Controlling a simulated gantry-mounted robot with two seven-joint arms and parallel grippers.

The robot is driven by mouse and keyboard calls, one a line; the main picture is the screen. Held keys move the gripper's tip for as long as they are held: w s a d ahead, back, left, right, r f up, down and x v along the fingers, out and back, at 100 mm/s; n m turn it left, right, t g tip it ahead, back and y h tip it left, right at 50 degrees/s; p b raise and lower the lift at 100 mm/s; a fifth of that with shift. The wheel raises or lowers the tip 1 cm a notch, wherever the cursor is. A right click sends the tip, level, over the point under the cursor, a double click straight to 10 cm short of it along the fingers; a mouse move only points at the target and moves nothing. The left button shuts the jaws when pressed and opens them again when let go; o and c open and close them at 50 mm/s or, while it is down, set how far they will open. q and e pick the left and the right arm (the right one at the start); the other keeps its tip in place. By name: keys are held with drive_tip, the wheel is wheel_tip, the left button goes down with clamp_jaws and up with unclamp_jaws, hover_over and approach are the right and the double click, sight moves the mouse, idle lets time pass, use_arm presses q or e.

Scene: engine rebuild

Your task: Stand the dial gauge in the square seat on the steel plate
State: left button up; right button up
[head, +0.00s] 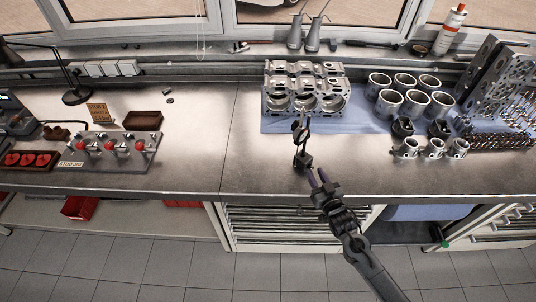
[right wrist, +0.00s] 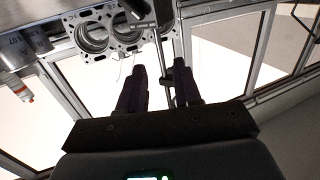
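The dial gauge (head: 302,139) stands upright on a small dark base near the front edge of the steel-topped bench, in front of the engine block. My right gripper (head: 318,176) is just in front of and slightly right of the base, with its two fingers apart. In the right wrist view its fingers (right wrist: 160,82) are also apart. A thin post (right wrist: 165,68) shows in the gap between them; I cannot tell if it touches either finger. A grey plate (head: 82,161) with red-topped parts lies on the left of the bench. I cannot make out a square seat. My left gripper is not in view.
The engine block (head: 304,90) stands behind the gauge on a blue mat (head: 275,124). Several cylinder sleeves (head: 408,92) and pistons (head: 433,147) stand to the right. A brown tray (head: 143,118) is at the left. The bench between plate and gauge (head: 205,145) is clear.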

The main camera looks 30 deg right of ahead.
sight(305, 143)
drive_tip(key=shift+w+d+r, duration=0.45)
drive_tip(key=shift+w+r, duration=0.15)
drive_tip(key=shift+w, duration=1.45)
drive_tip(key=shift+w+d+r, duration=0.45)
drive_tip(key=shift+w+r, duration=0.2)
drive_tip(key=shift+w, duration=1.45)
drive_tip(key=shift+w+d+r, duration=0.45)
drive_tip(key=shift+w+r, duration=0.15)
drive_tip(key=shift+w, duration=1.45)
clamp_jaws()
drive_tip(key=shift+r+t, duration=0.25)
drive_tip(key=shift+t, duration=0.05)
